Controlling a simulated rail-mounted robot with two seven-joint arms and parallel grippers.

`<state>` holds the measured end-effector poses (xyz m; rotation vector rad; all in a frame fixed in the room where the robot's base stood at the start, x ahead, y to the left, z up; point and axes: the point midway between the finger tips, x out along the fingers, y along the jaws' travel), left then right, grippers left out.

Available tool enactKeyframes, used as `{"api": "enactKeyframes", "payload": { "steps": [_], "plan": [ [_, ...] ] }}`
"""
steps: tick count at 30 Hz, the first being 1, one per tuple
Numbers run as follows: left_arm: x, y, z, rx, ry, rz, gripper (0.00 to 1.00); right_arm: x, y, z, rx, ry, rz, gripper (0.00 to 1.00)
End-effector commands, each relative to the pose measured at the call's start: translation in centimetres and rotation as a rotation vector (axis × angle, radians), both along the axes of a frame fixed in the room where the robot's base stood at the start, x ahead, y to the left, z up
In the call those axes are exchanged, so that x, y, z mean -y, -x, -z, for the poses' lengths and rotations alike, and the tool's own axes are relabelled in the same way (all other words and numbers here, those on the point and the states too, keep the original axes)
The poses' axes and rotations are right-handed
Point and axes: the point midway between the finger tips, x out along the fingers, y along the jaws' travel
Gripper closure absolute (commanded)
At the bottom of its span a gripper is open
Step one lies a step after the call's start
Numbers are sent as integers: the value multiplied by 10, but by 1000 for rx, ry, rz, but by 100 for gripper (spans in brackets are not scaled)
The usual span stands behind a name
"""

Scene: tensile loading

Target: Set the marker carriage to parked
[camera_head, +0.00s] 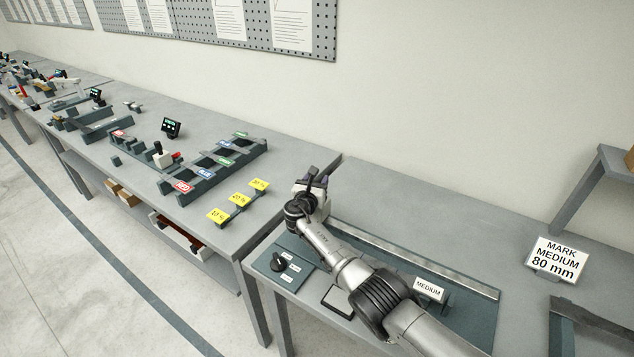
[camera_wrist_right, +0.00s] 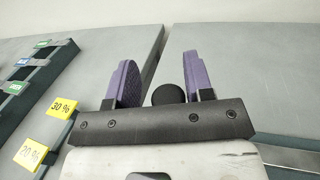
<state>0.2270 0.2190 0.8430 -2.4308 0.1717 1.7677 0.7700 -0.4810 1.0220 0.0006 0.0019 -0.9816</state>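My right gripper (camera_head: 314,184) is at the far left end of the metal rail (camera_head: 440,272) on the dark board (camera_head: 470,318). In the right wrist view its purple fingers (camera_wrist_right: 160,84) are apart. A round black knob (camera_wrist_right: 168,94) shows between them, close to the right finger and with a gap to the left one. It may belong to the marker carriage, but its body is hidden by the gripper and I cannot tell its position on the rail. My left gripper is out of view.
A black dial (camera_head: 279,262) with small labels and a black-framed pad (camera_head: 338,302) are on the near side. A MEDIUM label (camera_head: 429,290) stands beside my arm. A sign reads MARK MEDIUM 80 mm (camera_head: 556,258). The left bench holds a rack (camera_head: 215,168) and yellow percent tags (camera_head: 238,200).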

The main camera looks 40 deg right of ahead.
Motion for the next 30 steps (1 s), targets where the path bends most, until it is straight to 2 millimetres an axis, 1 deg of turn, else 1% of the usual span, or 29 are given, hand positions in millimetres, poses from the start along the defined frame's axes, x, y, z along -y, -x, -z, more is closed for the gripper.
{"api": "enactKeyframes", "payload": {
  "steps": [2,9,14,19,24,30],
  "plan": [
    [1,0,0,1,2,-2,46,0,0,0,1,1,1,46],
    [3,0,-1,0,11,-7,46,0,0,-2,2,1,2,46],
    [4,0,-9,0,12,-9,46,-7,5,-3,2,2,2,46],
    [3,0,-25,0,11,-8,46,-25,18,-5,1,0,0,46],
    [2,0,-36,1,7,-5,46,-52,35,-3,1,0,0,46],
    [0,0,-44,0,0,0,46,-83,55,-2,1,-1,0,46]
  ]
}}
